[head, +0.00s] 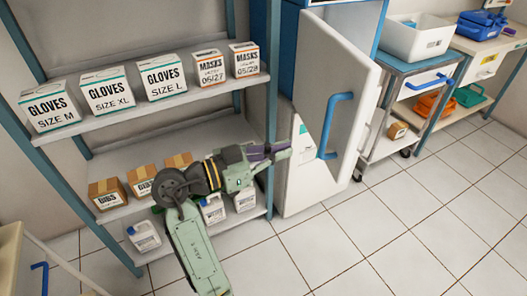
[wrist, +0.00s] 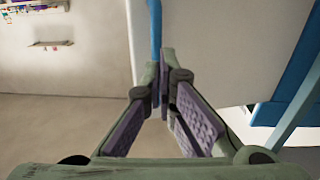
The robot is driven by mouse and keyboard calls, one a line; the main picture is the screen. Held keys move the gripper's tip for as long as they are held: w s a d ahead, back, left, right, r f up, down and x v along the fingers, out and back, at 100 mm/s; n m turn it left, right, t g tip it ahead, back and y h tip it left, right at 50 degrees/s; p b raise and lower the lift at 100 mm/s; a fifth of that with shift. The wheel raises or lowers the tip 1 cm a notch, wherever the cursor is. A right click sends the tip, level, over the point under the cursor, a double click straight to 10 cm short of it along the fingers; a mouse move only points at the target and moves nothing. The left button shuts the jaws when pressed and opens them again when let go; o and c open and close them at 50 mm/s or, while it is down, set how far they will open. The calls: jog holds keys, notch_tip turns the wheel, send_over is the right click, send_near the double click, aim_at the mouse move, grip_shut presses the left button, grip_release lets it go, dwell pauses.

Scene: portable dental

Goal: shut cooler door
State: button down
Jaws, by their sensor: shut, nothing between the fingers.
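The cooler (head: 287,48) is a blue and white cabinet just right of the shelf unit. Its white door (head: 335,80) stands open, swung out into the room, with a blue bar handle (head: 330,128) on its right-hand face. My gripper (head: 286,151) is shut and empty, left of the door's lower part and in front of the shelf post. In the wrist view, the fingers of my gripper (wrist: 160,78) meet in front of a pale panel (wrist: 225,50), apparently the door. A blue strip shows behind the fingertips. Whether they touch the door cannot be told.
The shelf unit (head: 150,118) at left holds glove and mask boxes, cardboard boxes and white containers. Right of the door stands a cart (head: 415,68) with a white bin, beside a further table (head: 487,48). The tiled floor (head: 400,225) in front is clear.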

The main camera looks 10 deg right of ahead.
jog(key=p+x, duration=0.2)
jog(key=x, duration=0.5)
jog(key=shift+d, duration=0.1)
